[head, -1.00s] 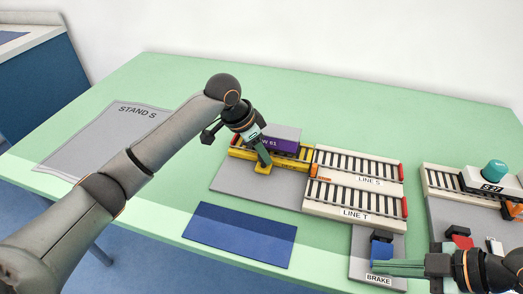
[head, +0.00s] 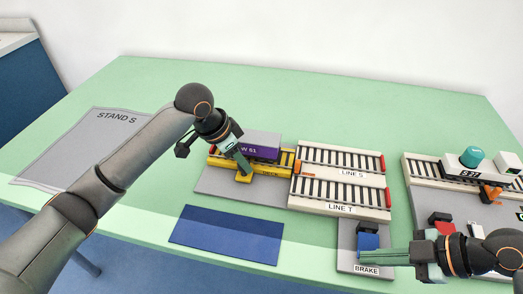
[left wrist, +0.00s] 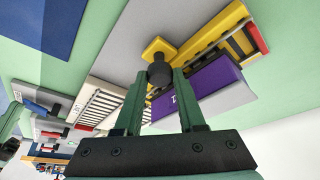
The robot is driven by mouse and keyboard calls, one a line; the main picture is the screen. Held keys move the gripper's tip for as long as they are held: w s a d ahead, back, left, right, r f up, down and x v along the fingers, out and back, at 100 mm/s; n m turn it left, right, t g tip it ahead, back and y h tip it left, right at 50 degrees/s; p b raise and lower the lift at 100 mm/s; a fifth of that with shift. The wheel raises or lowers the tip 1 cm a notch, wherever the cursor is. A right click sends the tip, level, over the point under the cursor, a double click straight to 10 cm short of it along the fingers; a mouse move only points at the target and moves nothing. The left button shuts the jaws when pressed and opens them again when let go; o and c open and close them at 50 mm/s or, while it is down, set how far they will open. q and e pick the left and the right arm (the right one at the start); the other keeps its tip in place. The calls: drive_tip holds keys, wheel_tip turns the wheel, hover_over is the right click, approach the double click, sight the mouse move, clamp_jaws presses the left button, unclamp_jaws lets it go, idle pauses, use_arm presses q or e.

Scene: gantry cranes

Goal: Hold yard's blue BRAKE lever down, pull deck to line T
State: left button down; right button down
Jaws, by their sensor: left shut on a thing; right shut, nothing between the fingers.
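The yellow deck (head: 225,162) carries a length of track and the purple wagon (head: 262,152). Its right end is beside LINE S (head: 335,146), behind the level of LINE T (head: 340,207). My left gripper (head: 246,170) is shut on the dark knob (left wrist: 160,72) on the deck's yellow front tab (left wrist: 158,48). The blue BRAKE lever (head: 368,241) stands on a grey plate (head: 347,235) at the front. My right gripper (head: 361,257) is shut and empty, its fingertips over the lever's near side. The fingers hide part of the lever, so I cannot tell how far down it is.
A dark blue mat (head: 227,235) lies in front of the deck. The grey STAND S mat (head: 75,150) lies at the left. A second yard at the right holds a white wagon with a teal knob (head: 471,156) and a red lever (head: 441,219). The green table's back is clear.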

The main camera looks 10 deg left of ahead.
use_arm(q)
drive_tip(key=s, duration=0.8)
drive_tip(key=shift+s, duration=0.1)
drive_tip(key=c, duration=0.5)
unclamp_jaws()
drive_tip(key=v, duration=1.2)
